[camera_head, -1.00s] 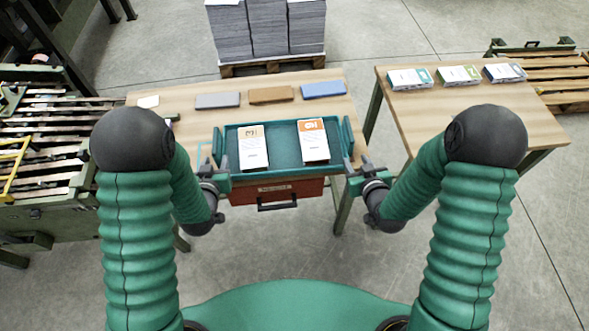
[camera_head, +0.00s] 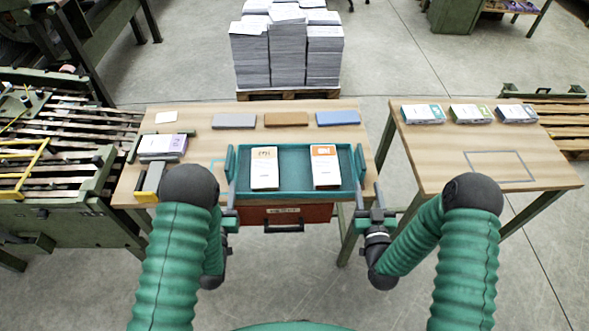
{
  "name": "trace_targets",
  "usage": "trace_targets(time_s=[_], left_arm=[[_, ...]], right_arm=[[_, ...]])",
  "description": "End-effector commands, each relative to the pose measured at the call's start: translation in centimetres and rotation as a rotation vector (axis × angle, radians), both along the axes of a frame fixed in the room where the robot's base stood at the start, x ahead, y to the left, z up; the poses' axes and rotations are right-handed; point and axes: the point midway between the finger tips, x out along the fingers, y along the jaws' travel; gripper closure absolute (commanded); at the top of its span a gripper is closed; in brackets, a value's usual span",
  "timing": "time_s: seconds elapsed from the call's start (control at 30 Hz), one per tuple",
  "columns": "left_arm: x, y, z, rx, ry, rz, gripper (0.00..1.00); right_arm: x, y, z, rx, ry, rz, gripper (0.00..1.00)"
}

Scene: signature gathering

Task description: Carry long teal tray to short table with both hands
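The long teal tray (camera_head: 295,194) rests at the front edge of the wide wooden table (camera_head: 240,112), with a raised handle at each end. Two booklets, one cream (camera_head: 264,168) and one with an orange top (camera_head: 325,167), lie in it. The shorter wooden table (camera_head: 438,168) stands apart on the right, with a dark rectangle outlined on its top. My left gripper (camera_head: 230,212) is near the tray's front left corner, partly hidden by my arm; its finger gap is unclear. My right gripper (camera_head: 370,207) is near the front right corner, fingers apart, with no grip on the tray visible.
Three booklet stacks (camera_head: 471,114) line the short table's back edge. Grey, brown and blue blocks (camera_head: 286,119) lie behind the tray. A paper stack (camera_head: 162,146) is at the wide table's left. A red drawer (camera_head: 285,214) hangs below the tray. Floor shows between the tables.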

Motion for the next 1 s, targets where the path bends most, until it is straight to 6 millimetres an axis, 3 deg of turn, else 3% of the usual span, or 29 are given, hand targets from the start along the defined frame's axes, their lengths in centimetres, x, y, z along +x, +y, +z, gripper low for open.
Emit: trace_targets(time_s=[0.4,0.6,0.77,1.0], left_arm=[[8.4,0.1,0.1,0.000,-0.002,-0.001,0.60],[11.7,0.2,0.0,0.000,-0.001,-0.001,0.60],[13.0,0.2,0.0,0.000,0.000,0.000,0.60],[13.1,0.2,0.0,0.000,0.001,0.000,0.60]], right_arm=[[8.4,0.1,0.0,0.002,-0.003,-0.001,0.60],[11.7,0.2,0.0,0.001,-0.001,0.000,0.60],[13.0,0.3,0.0,0.001,0.000,0.000,0.60],[13.1,0.3,0.0,0.001,0.001,0.000,0.60]])
